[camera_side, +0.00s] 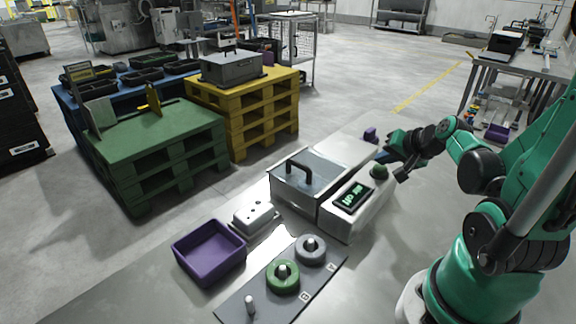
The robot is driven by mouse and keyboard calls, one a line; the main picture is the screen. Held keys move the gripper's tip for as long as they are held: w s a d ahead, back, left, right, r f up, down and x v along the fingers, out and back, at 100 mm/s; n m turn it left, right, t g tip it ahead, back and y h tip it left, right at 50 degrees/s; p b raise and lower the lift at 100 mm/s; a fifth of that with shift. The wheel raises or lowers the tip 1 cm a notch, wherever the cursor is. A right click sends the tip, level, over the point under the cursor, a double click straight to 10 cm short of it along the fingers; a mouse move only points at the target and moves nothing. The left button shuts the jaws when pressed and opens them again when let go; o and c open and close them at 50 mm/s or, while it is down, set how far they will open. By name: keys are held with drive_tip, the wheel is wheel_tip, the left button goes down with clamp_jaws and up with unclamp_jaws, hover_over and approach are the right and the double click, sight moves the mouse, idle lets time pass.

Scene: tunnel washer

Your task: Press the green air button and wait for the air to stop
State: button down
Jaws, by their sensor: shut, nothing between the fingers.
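The tunnel washer (337,152) is a pale, long machine on the table, with a clear-lidded section (300,184) at its near left end. The lid looks down, with a black handle on it. A dark display (352,196) on the front panel shows lit green characters. The round green air button (379,171) stands up on the panel right of the display. My gripper (383,156) is shut and empty, close to the button at its upper right side. I cannot tell whether it touches the button.
A purple tray (184,261) and a white block with holes (254,216) stand left of the washer. A dark board (262,293) holds a green ring (283,279), a grey ring (311,251) and a bare peg (250,305). A small purple object (370,134) is behind the washer.

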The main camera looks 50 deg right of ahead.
sight(383, 169)
drive_tip(key=shift+f, duration=0.5)
drive_tip(key=shift+r, duration=0.1)
idle(0.5)
drive_tip(key=shift+r, duration=0.85)
drive_tip(key=shift+r, duration=0.1)
drive_tip(key=shift+r, duration=2.4)
drive_tip(key=w+a+n+y, duration=0.2)
drive_tip(key=a+n, duration=0.5)
drive_tip(key=a, duration=0.2)
drive_tip(key=w+a+n+g+y, duration=0.1)
drive_tip(key=w+a+n, duration=0.1)
drive_tip(key=a+n, duration=0.4)
drive_tip(key=a, duration=0.4)
drive_tip(key=shift+w+n+y, duration=0.2)
drive_tip(key=shift+n+y, duration=0.2)
